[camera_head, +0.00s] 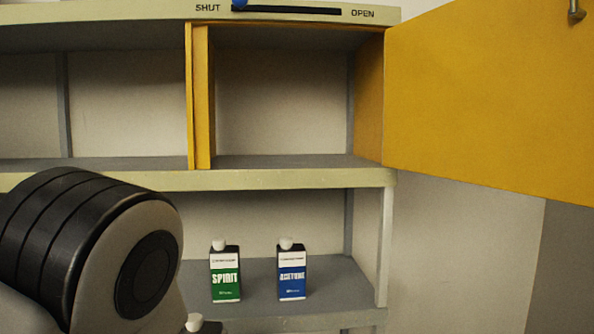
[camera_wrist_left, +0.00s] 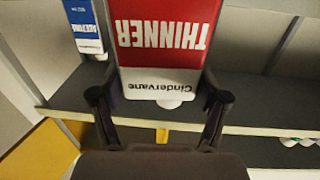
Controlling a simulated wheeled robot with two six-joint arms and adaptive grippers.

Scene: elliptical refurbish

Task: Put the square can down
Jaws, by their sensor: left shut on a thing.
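A square can with a red and white THINNER label (camera_wrist_left: 165,35) appears upside down in the left wrist view. My left gripper (camera_wrist_left: 158,97) is shut on it, with one finger on each side near its white cap. In the head view my left arm hides the gripper and most of this area. A white cap on a dark top (camera_head: 195,322) peeks out beside the arm at the bottom; I cannot tell for sure that it belongs to the held can. Whether the can's base touches a shelf is hidden. My right gripper is not in view.
A green SPIRIT can (camera_head: 226,274) and a blue ACETONE can (camera_head: 291,274) stand upright on the lower shelf (camera_head: 345,290). The upper compartment (camera_head: 280,100) is empty, its yellow door (camera_head: 490,95) swung open to the right. A slider (camera_head: 285,10) sits at SHUT.

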